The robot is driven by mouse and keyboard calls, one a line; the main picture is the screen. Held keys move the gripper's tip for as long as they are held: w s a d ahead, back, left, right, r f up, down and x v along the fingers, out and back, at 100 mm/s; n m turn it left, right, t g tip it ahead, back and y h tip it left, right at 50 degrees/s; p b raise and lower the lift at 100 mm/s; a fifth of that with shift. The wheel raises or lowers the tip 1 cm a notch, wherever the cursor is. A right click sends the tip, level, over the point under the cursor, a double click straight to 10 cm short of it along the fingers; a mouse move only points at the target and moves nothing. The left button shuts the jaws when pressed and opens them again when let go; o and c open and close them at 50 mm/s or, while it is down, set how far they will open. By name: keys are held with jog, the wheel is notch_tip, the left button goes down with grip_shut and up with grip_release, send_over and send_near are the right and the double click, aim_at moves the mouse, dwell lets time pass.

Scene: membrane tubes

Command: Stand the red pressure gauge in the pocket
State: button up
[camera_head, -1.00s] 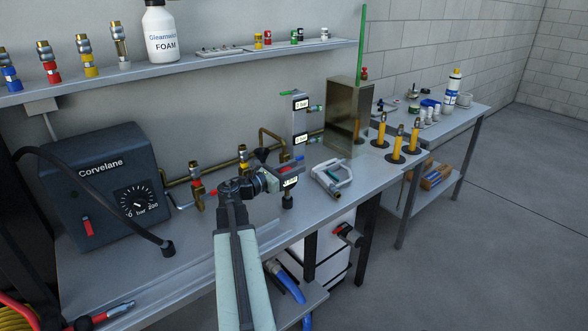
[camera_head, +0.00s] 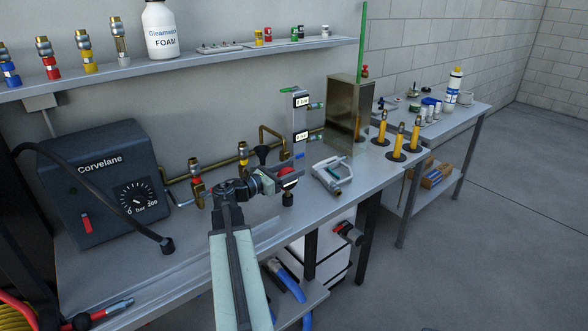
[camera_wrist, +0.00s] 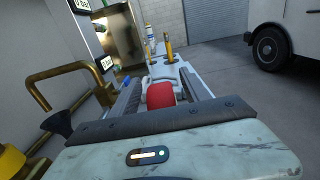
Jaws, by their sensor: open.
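A small red rounded thing, which I take to be the red pressure gauge (camera_head: 287,172), is at my gripper over the bench in the head view. A dark cylindrical part (camera_head: 288,198) shows directly below it. In the wrist view the red gauge (camera_wrist: 161,95) lies between the two jaws. My gripper (camera_head: 283,179) is open, with a jaw on either side of the red part; I cannot tell whether either jaw touches it. My gripper (camera_wrist: 165,98) hides the gauge's lower part in the wrist view. I cannot make out the pocket for certain.
A grey-white clamp-like frame (camera_head: 331,174) lies just right of my gripper. Brass pipes (camera_head: 229,160) and a labelled panel (camera_head: 300,118) stand behind. A brass-coloured box (camera_head: 347,116) and several yellow posts (camera_head: 399,140) are farther right. The front bench strip is mostly clear.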

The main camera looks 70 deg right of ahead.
aim_at(282, 173)
jog(key=v, duration=0.6)
jog(key=shift+a, duration=0.1)
dwell(0.4)
